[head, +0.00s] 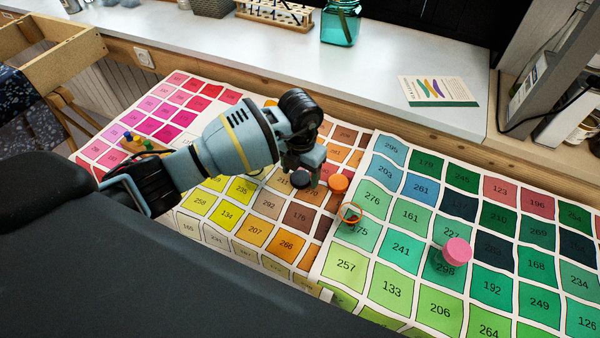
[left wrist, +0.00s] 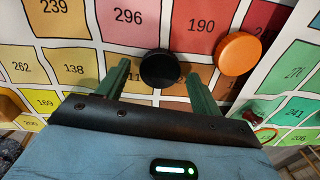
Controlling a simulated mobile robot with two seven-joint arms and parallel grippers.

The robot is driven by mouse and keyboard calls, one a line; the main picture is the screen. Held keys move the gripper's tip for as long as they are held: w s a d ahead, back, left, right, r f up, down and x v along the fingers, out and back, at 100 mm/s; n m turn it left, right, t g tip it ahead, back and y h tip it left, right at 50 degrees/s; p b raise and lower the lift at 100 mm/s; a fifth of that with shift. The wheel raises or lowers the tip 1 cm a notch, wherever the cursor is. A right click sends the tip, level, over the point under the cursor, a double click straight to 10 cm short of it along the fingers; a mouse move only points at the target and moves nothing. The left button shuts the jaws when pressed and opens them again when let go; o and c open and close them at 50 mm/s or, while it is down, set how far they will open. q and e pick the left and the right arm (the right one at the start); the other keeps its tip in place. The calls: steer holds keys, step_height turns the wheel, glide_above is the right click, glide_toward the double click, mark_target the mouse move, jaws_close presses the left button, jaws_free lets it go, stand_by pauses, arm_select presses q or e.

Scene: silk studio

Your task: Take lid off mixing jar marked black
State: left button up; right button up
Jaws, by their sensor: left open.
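The black round lid (head: 300,180) sits on the colour chart, just below my left gripper (head: 305,168); the jar under it is hidden. In the left wrist view the black lid (left wrist: 160,68) lies between the fingertips of my left gripper (left wrist: 157,72). The two green fingers stand apart, one on each side, with a visible gap to the lid. The gripper is open and empty. My right gripper is in neither view.
An orange lid (head: 338,183) stands close right of the black one. A small jar with an orange rim (head: 351,213) and a pink-lidded jar (head: 457,251) stand further right. Small coloured pieces (head: 135,142) lie at left. A teal glass jar (head: 341,24) stands on the back ledge.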

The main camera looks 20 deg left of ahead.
mark_target(300, 177)
arm_select(q)
step_height(300, 177, up, 11)
steer(key=shift+r+p, duration=0.15)
steer(key=shift+p, duration=0.2)
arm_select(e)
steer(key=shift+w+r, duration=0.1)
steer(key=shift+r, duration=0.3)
